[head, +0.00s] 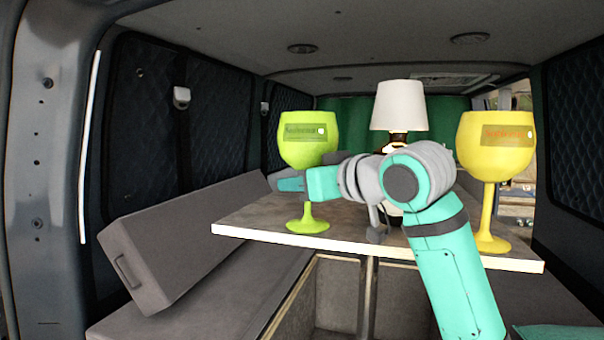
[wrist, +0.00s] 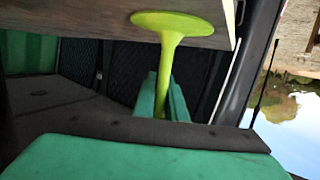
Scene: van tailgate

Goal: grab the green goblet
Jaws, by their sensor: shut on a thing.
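The green goblet (head: 308,145) stands upright on the left part of the table in the head view, with a lime bowl, a dark label and a round foot. My gripper (head: 292,184) reaches across it from the right at stem height and hides part of the stem. In the wrist view the goblet's foot and stem (wrist: 167,50) show, and the stem runs down between the two teal fingers of my gripper (wrist: 161,98). The gripper is shut on the stem. The bowl is hidden in the wrist view. The foot appears to rest on the table.
A yellow goblet (head: 493,150) stands at the right end of the table (head: 340,240). A lamp with a white shade (head: 400,105) stands behind my arm. A grey cushion (head: 185,245) leans at the left. There is open space above the table between green goblet and lamp.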

